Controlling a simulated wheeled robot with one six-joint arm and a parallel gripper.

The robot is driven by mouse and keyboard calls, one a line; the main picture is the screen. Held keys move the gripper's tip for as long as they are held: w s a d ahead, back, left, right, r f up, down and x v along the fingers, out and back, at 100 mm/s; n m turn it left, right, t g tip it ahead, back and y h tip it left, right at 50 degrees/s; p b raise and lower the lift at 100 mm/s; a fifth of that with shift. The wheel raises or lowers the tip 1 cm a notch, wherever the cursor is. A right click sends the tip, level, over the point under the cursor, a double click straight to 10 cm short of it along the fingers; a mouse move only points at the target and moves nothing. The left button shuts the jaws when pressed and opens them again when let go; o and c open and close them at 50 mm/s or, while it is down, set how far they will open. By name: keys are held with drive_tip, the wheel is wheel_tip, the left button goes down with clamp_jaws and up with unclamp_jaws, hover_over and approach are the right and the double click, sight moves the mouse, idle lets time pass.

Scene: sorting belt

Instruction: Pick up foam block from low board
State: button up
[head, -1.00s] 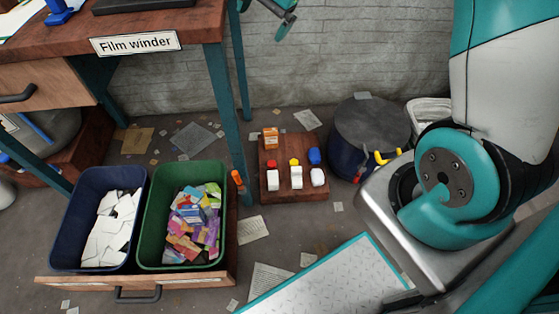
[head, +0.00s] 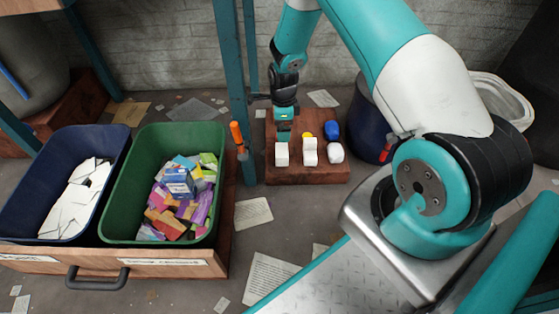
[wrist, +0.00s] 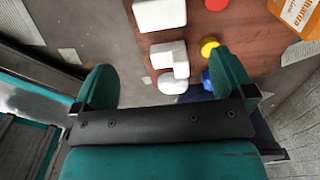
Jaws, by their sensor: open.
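The low board (head: 300,176) is a reddish-brown wooden slab on the floor; it also shows in the wrist view (wrist: 149,48). Three white pieces stand along its front: a plain block (head: 282,155), a stepped block (head: 310,153) and a rounded piece (head: 335,153). I cannot tell for sure which is the foam block. In the wrist view they are the plain block (wrist: 160,14), the stepped block (wrist: 168,57) and the rounded piece (wrist: 172,84). My gripper (head: 284,130) is over the left part of the board. In the wrist view its fingers (wrist: 161,82) are apart and empty.
Blue (head: 332,130), yellow (wrist: 209,47) and red (wrist: 215,4) pieces and an orange carton (wrist: 297,14) share the board. A table leg (head: 235,90) and an orange-handled tool (head: 238,138) are left of it. A blue bin (head: 22,190) and a green bin (head: 122,190) stand farther left.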

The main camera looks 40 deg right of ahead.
sight(282, 150)
wheel_tip(282, 150, down, 9)
drive_tip(key=b, duration=0.5)
drive_tip(key=shift+f, duration=0.1)
wheel_tip(282, 150, down, 5)
drive_tip(key=b, duration=0.5)
drive_tip(key=shift+w+a+f, duration=0.1)
drive_tip(key=shift+f, duration=0.1)
drive_tip(key=shift+r, duration=0.15)
drive_tip(key=c, duration=0.8)
